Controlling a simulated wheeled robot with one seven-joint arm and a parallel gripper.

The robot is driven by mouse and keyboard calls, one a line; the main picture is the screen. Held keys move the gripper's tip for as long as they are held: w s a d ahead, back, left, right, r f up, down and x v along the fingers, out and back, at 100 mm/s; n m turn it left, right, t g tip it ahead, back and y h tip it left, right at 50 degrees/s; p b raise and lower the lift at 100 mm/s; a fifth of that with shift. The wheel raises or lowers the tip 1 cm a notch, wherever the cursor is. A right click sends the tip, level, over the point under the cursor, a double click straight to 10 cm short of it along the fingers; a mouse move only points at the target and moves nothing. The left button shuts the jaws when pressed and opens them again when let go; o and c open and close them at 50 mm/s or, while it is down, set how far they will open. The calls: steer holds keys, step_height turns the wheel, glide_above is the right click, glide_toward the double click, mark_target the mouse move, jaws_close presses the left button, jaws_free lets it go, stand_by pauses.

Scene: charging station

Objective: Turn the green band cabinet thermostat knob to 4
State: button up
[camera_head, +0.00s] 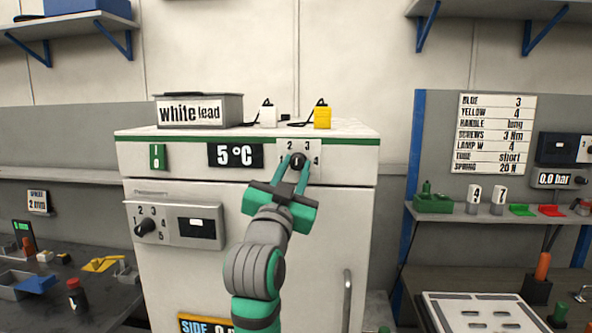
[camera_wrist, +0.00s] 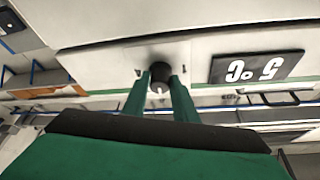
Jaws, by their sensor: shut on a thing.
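The green band cabinet is a white cabinet with a green band (camera_head: 350,141) along its upper front, in the middle of the head view. Its dark thermostat knob (camera_head: 297,161) sits on a pale dial plate right of the "5 °C" display (camera_head: 235,155). My gripper (camera_head: 296,167) is shut on the knob, one green finger on each side. The wrist view, upside down, shows the knob (camera_wrist: 160,74) between the fingertips (camera_wrist: 159,86). A pale mark shows on it; the exact numeral it points to is unclear.
A second knob (camera_head: 146,226), with numerals 1 to 5, is on a lower-left panel. A "white lead" box (camera_head: 200,110) and white and yellow blocks (camera_head: 322,116) stand on top. A vertical handle (camera_head: 347,300) is below right. A wall list (camera_head: 494,133) reads "LAMP W 4".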

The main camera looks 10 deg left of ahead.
steer(key=m+h, duration=0.1)
steer(key=m, duration=0.1)
steer(key=m+g+h, duration=0.1)
steer(key=m, duration=0.3)
steer(key=shift+a+r+h, duration=0.1)
steer(key=shift+a+h, duration=0.15)
steer(key=shift+h, duration=0.15)
steer(key=m+g, duration=0.1)
steer(key=m, duration=0.1)
steer(key=m+g+h, duration=0.1)
steer(key=m, duration=0.2)
steer(key=shift+a+r, duration=0.1)
steer(key=shift+r, duration=0.05)
steer(key=m+g, duration=0.1)
steer(key=m, duration=0.3)
steer(key=shift+r+m+g, duration=0.15)
steer(key=shift+m+g, duration=0.25)
steer(key=m, duration=0.2)
steer(key=m+g, duration=0.1)
steer(key=m, duration=0.1)
steer(key=shift+r+g, duration=0.1)
steer(key=shift+g, duration=0.2)
steer(key=shift+m, duration=0.3)
steer(key=o, duration=1)
steer(key=shift+o, duration=0.2)
steer(key=shift+s, duration=0.1)
steer(key=v, duration=1)
steer(key=shift+s, duration=0.35)
